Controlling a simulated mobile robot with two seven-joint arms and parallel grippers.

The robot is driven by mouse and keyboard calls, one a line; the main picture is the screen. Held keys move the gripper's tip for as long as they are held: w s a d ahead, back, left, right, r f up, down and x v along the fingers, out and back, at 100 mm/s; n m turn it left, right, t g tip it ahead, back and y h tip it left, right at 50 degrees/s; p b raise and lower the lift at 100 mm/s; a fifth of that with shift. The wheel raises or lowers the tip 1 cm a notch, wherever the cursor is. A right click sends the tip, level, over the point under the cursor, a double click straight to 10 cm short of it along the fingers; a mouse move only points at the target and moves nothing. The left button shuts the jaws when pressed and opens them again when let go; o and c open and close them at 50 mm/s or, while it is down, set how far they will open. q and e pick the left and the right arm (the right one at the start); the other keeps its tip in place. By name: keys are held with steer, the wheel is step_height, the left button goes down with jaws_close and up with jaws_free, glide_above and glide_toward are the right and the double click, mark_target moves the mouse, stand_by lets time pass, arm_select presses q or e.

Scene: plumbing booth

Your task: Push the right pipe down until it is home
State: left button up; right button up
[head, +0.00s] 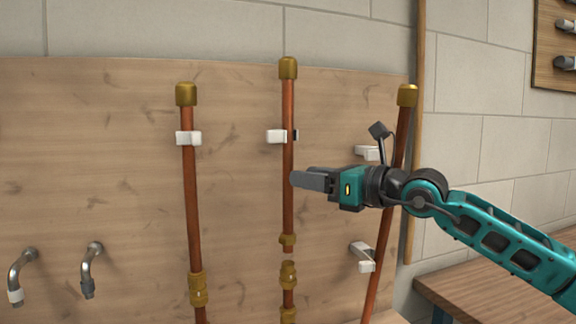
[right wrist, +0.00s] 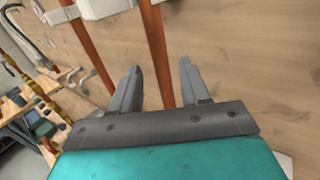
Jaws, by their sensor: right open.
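A copper pipe with a brass cap, the middle one of three in the head view (head: 288,190), stands upright with a brass collar at its lower end. A short gap separates that collar from a brass fitting (head: 288,272) below. My right gripper (head: 295,181) is open at this pipe's mid-height, below its white clip (head: 276,136). In the right wrist view a pipe (right wrist: 156,50) runs between the two open fingers (right wrist: 160,72); I cannot tell whether they touch it. A further capped pipe (head: 403,125) at far right leans, partly hidden by my right arm. My left gripper is out of view.
The left pipe (head: 192,200) meets its brass fitting (head: 198,290) with no gap. White clips (head: 362,255) project from the wooden panel (head: 100,180). Two bent metal spouts (head: 90,265) stick out at lower left. A wooden bench (head: 490,290) stands at lower right.

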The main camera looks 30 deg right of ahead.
mark_target(288, 162)
steer(key=shift+p+x, duration=1.85)
steer(key=shift+x, duration=1)
steer(key=shift+s, duration=0.1)
steer(key=shift+c, duration=0.3)
steer(key=c, duration=0.6)
jaws_close()
